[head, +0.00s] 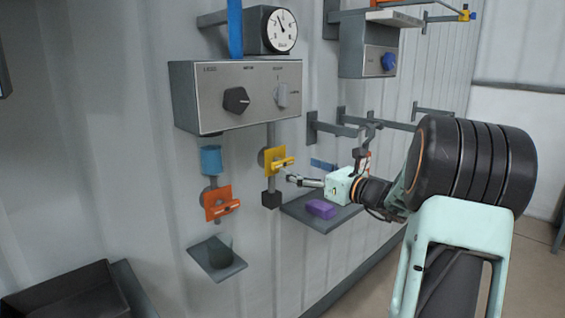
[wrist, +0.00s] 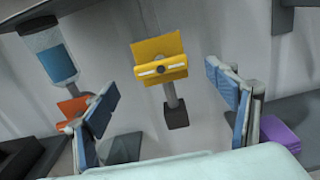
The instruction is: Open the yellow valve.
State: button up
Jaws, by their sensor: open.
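The yellow valve (head: 277,161) is on a vertical pipe below the grey control box on the wall. Its handle lies crosswise over the pipe, and a dark block closes the pipe's lower end. In the wrist view the yellow valve (wrist: 160,61) is near the top centre, ahead of my fingers. My gripper (head: 296,180) is just to the right of the valve in the head view. In the wrist view my gripper (wrist: 168,108) has its two blue-padded fingers wide apart with nothing between them. I see no contact with the valve.
An orange valve (head: 220,203) hangs left, under a blue container (head: 211,160) and above a small shelf (head: 217,262). A purple block (head: 321,208) lies on a grey shelf (head: 335,217) below my gripper. The control box (head: 237,95) is above. Hooks (head: 340,125) stick out right.

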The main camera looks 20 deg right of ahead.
aim_at(285, 162)
jog(key=x, duration=0.7)
jog(key=shift+w+a, duration=0.15)
jog(key=shift+w, duration=0.15)
jog(key=shift+c, duration=0.4)
jog(key=shift+f, duration=0.1)
jog(key=c, duration=1.1)
